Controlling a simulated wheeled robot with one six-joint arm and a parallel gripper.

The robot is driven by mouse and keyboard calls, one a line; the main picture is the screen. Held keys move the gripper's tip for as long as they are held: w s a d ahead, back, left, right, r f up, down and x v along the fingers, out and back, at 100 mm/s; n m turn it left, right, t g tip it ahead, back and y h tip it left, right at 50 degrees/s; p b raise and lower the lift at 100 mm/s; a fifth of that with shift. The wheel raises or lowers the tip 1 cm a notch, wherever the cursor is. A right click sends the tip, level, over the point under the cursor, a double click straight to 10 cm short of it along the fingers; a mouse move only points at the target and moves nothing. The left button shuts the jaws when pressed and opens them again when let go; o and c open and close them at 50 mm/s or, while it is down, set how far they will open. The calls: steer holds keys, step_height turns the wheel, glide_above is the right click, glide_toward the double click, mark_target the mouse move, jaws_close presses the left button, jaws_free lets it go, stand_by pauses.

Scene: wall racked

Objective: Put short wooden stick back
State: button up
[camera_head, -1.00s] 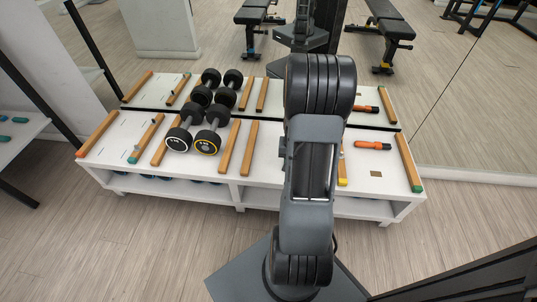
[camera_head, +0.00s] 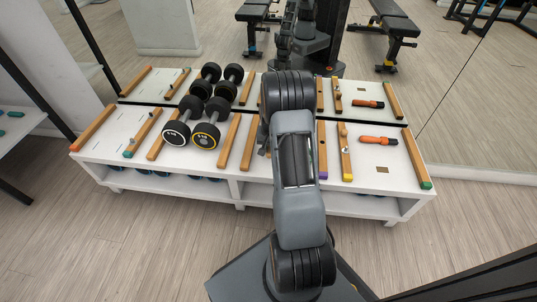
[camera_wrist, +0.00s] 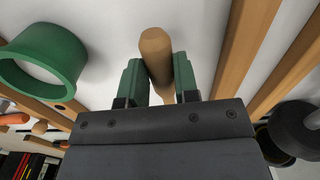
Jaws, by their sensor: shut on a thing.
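In the wrist view, my gripper (camera_wrist: 160,85) has its two green fingers closed on a short wooden stick (camera_wrist: 155,45). The stick's rounded end points away from the gripper, over a white surface. I cannot tell whether it touches that surface. In the head view, my arm hides the gripper and the stick. The white bench (camera_head: 400,165) is in front of me, with wooden strips on its top.
Two dumbbells (camera_head: 178,132) (camera_head: 205,136) stand left of my arm. An orange-handled tool (camera_head: 378,141) lies at right, between a yellow-ended strip (camera_head: 345,155) and a green-ended strip (camera_head: 416,160). A green ring (camera_wrist: 45,62) is left in the wrist view. A mirror stands behind.

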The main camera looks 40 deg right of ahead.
steer(key=shift+w+f+b, duration=0.2)
steer(key=shift+f+b, duration=0.1)
steer(key=shift+f, duration=0.6)
steer(key=shift+w+f+b, duration=0.2)
steer(key=shift+f+b, duration=0.1)
steer(key=shift+f, duration=0.6)
steer(key=shift+c, duration=0.3)
steer(key=o, duration=1)
steer(key=shift+c, duration=0.2)
steer(key=shift+f, duration=0.15)
